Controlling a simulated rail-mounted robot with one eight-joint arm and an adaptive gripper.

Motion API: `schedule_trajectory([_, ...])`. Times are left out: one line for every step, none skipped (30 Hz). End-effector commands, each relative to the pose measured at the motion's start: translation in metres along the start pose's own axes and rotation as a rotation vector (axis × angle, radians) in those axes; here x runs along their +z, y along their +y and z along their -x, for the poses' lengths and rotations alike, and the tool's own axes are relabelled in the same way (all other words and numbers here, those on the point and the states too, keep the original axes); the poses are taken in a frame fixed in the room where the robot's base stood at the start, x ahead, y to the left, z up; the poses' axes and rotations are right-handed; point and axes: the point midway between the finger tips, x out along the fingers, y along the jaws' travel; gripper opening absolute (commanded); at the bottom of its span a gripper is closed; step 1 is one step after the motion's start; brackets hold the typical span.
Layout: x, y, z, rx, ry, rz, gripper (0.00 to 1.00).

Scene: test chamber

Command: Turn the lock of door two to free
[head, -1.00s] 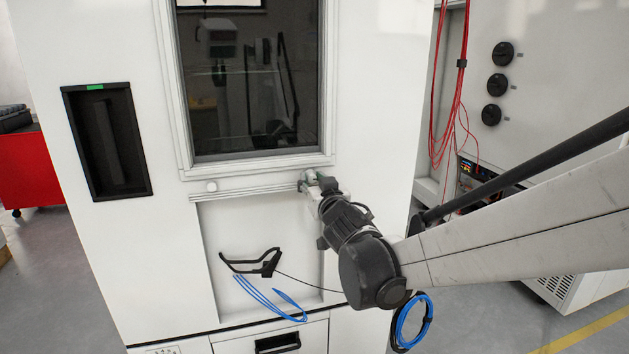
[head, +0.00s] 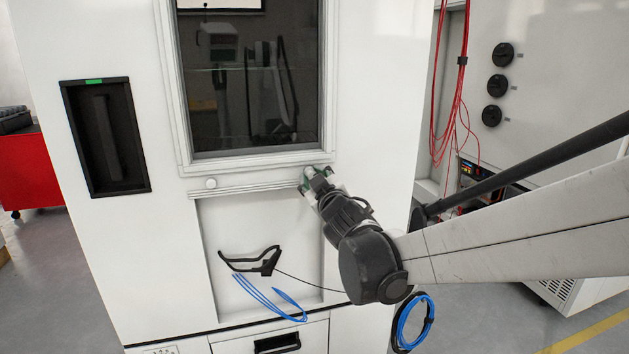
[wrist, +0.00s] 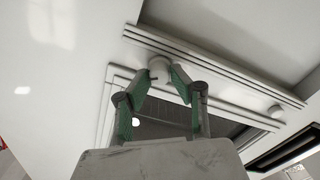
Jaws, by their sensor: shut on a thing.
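My gripper (head: 311,180) is at the strip below the right end of the door window. In the wrist view, its two green-padded fingers (wrist: 158,82) are shut on a round white lock knob (wrist: 159,66), one finger on each side. The head view mostly hides this knob behind the gripper. A second round white knob (head: 211,184) sits free at the left end of the same strip; it also shows in the wrist view (wrist: 275,111). The white door (head: 375,110) stands closed around its dark window (head: 250,90). I cannot read any lock marking.
A recessed black handle (head: 105,140) with a green label is at the left. Black glasses-like gear (head: 255,261) and blue cable loops (head: 270,300) hang at the recess below the strip. Red cables (head: 450,100) hang at the right.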

Motion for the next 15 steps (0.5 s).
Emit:
schedule_trajectory([0.0008, -0.0008, 0.0001, 0.0, 0.0, 0.045, 0.0])
schedule_trajectory([0.0009, -0.0009, 0.0001, 0.0, 0.0, 0.072, 0.0])
schedule_trajectory([0.0009, -0.001, 0.0002, 0.0, 0.0, 0.11, 0.0])
schedule_trajectory([0.0009, -0.0011, 0.0003, 0.0, 0.0, 0.14, 0.0])
schedule_trajectory([0.0009, -0.0012, 0.0003, -0.001, 0.0, 0.168, 0.0])
schedule_trajectory([0.0009, -0.0013, 0.0003, -0.001, 0.0, 0.206, 0.0])
schedule_trajectory([0.0009, -0.0013, 0.0004, -0.001, 0.0, 0.235, 0.0])
schedule_trajectory([0.0009, -0.0014, 0.0004, -0.001, 0.0, 0.263, 0.0])
schedule_trajectory([0.0009, -0.0015, 0.0004, -0.001, 0.0, 0.301, 0.0])
schedule_trajectory([0.0009, -0.0015, 0.0003, -0.001, 0.0, 0.331, 0.0])
schedule_trajectory([0.0009, -0.0016, 0.0003, -0.001, 0.0, 0.357, 0.0])
schedule_trajectory([0.0009, -0.0017, 0.0003, -0.001, 0.0, 0.397, 0.0])
schedule_trajectory([0.0009, -0.0017, 0.0003, -0.001, 0.0, 0.424, 0.0])
schedule_trajectory([0.001, -0.0018, 0.0003, -0.001, 0.0, 0.454, 0.0])
schedule_trajectory([0.001, -0.0019, 0.0003, -0.001, 0.0, 0.491, 0.0])
